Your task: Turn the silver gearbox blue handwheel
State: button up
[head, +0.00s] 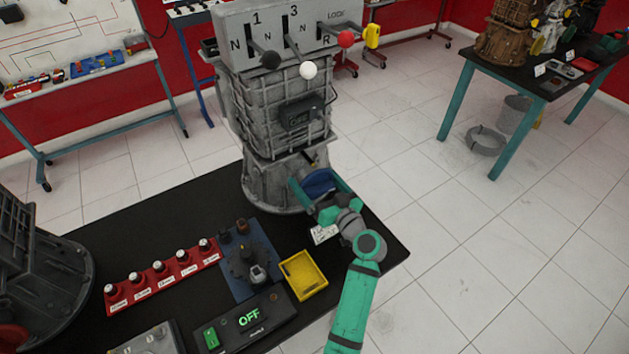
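The silver gearbox (287,105) stands upright on the black table (150,218), with shift levers on its top box. The blue handwheel (320,183) sits low on the gearbox's right side and is partly hidden by my gripper. My gripper (314,184), green with a grey wrist, is at the handwheel, with one finger to its left and the other along its upper right. The fingers are spread about the wheel's width. I cannot tell whether they touch the rim.
A red rack of labelled knobs (163,276), a yellow tray (304,274), a blue plate with dark parts (250,264) and a box reading OFF (245,322) lie in front of the gearbox. A dark machine (40,280) stands at left.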

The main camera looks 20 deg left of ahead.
jog(key=shift+m, duration=0.3)
jog(key=m, duration=0.5)
jog(key=shift+w+d+f, duration=0.1)
jog(key=shift+w+d, duration=0.05)
jog(key=shift+w, duration=0.1)
jog(key=shift+m, duration=1.1)
jog(key=m, duration=0.2)
jog(key=shift+d+f+m, duration=0.1)
jog(key=shift+f+m, duration=0.1)
jog(key=shift+m, duration=0.2)
jog(key=m, duration=0.5)
jog(key=shift+f, duration=0.25)
jog(key=shift+f+m, duration=0.1)
jog(key=shift+m, duration=2.4)
jog(key=o, duration=0.7)
